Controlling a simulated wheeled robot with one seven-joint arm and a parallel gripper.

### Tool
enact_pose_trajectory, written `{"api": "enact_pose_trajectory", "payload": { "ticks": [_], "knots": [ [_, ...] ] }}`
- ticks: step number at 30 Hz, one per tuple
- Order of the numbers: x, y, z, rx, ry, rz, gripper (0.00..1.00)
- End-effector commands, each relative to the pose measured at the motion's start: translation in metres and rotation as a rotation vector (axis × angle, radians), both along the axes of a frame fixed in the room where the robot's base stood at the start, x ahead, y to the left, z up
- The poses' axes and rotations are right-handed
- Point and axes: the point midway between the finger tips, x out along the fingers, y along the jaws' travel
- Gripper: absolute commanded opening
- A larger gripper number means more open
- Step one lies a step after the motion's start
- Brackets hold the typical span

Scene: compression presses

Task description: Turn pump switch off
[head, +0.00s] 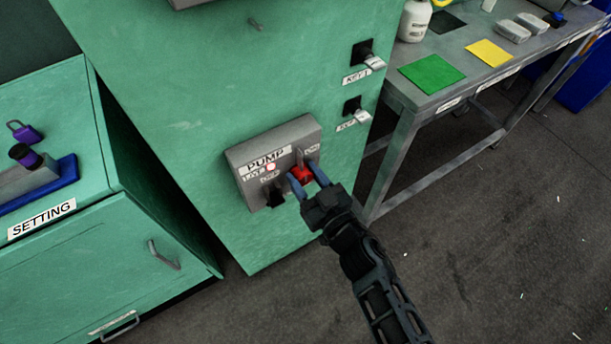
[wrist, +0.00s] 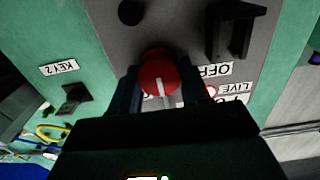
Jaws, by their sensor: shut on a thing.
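The grey pump box (head: 240,160) is fixed low on the green press cabinet and carries PUMP, LIVE and OFF labels. A red round knob (head: 302,175) with a white pointer line sits on its face; the wrist view shows the knob (wrist: 158,72) closely, upside down, with the OFF label (wrist: 211,69) beside it. My gripper (head: 305,178) is shut on the red knob, one finger on each side. A black lever-like part (wrist: 232,28) juts from the box nearby. The LIVE lamp (head: 271,167) looks pale with a red rim.
Two key switches, KEY 1 (head: 364,54) and KEY 2 (head: 354,108), are on the cabinet's right side. A metal table (head: 398,90) with green and yellow sheets stands at right. The green SETTING cabinet (head: 95,270) is at left.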

Motion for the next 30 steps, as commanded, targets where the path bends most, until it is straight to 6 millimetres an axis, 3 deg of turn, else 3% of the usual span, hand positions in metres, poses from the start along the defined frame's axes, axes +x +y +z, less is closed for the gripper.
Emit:
{"api": "enact_pose_trajectory", "payload": {
  "ticks": [4, 17, 30],
  "knots": [
    [-0.0002, 0.0000, 0.0000, 0.000, 0.000, 0.000, 0.00],
    [-0.0003, -0.0001, -0.0001, -0.045, -0.030, 0.000, 0.00],
    [-0.0012, 0.0010, -0.0010, -0.326, -0.221, -0.001, 0.00]
  ]
}}
